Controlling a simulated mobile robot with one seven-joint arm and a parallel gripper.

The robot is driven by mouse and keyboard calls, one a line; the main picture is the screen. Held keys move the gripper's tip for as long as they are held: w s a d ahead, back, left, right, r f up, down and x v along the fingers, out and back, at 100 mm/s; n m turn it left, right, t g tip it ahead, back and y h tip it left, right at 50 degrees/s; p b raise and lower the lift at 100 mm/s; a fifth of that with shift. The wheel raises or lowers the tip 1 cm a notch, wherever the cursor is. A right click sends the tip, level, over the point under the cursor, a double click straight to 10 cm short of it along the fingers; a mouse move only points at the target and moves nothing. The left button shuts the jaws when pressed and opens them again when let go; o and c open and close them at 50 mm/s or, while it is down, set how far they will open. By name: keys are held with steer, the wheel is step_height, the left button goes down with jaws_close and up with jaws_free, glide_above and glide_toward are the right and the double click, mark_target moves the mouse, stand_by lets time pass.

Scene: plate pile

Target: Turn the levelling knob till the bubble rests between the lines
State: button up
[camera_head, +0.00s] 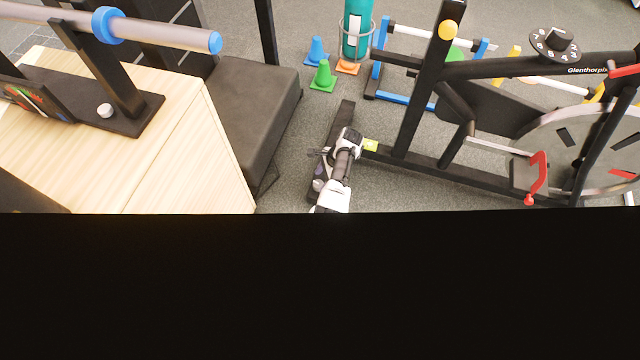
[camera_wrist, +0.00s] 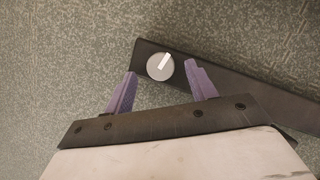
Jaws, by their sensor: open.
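The levelling knob (camera_wrist: 160,66), a round silver disc with a white pointer bar, sits near the end of a black foot beam (camera_wrist: 225,80) in the wrist view. The pointer slants up to the right. My gripper (camera_wrist: 161,69) is open, its two purple fingers on either side of the knob with gaps; I cannot tell if the tips reach its depth. In the head view my gripper (camera_head: 320,153) is low at the exercise bike's (camera_head: 402,155) foot beam (camera_head: 341,118), and the knob is hidden. A small yellow-green piece (camera_head: 370,145), possibly the level, lies beside my wrist; its bubble is unreadable.
A padded dark bench (camera_head: 250,105) and a wooden box (camera_head: 190,150) stand to the left. Blue (camera_head: 317,52) and green (camera_head: 323,77) cones and a teal bottle (camera_head: 356,30) stand behind. Black fills the head view's lower part.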

steer(key=shift+b+x, duration=0.3)
steer(key=shift+x, duration=0.85)
steer(key=c, duration=1)
steer(key=n+g+b, duration=0.1)
steer(key=n+b, duration=0.1)
steer(key=n, duration=0.1)
steer(key=shift+w+f+n+h, duration=0.1)
steer(key=shift+w+n+h, duration=0.05)
steer(key=shift+n+h, duration=0.2)
steer(key=n+g+b, duration=0.1)
steer(key=n, duration=0.1)
steer(key=n+g+h+b, duration=0.1)
steer(key=n, duration=0.2)
steer(key=shift+a+n+b, duration=0.1)
steer(key=shift+n+b, duration=0.15)
steer(key=shift+b, duration=0.1)
steer(key=shift+h, duration=0.25)
